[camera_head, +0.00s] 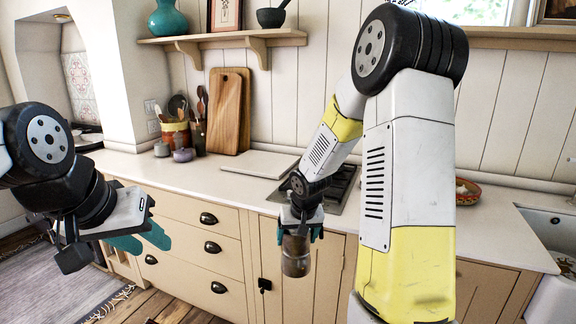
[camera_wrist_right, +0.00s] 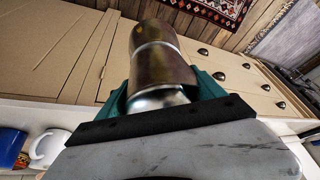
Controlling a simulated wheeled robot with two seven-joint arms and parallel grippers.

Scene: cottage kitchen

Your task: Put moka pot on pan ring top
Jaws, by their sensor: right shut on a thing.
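The moka pot (camera_head: 296,258), a brownish metal body with a pale band, is in my right gripper (camera_head: 299,234). It hangs below the gripper, in front of the lower cabinets and clear of the counter. In the right wrist view the teal fingers close around the pot's silvery near end, and the pot (camera_wrist_right: 162,62) points away from the wrist. The dark hob (camera_head: 343,190) is set in the counter behind my right arm, which hides much of it. I cannot make out a single pan ring. My left gripper (camera_head: 146,240) is empty at the left, its teal fingers apart.
The white counter (camera_head: 215,176) runs behind the pot, its front edge between pot and hob. A pale board (camera_head: 258,164) lies left of the hob. Wooden boards (camera_head: 228,110) and utensil pots stand at the wall. A bowl (camera_head: 467,191) and sink (camera_head: 548,232) are at right.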

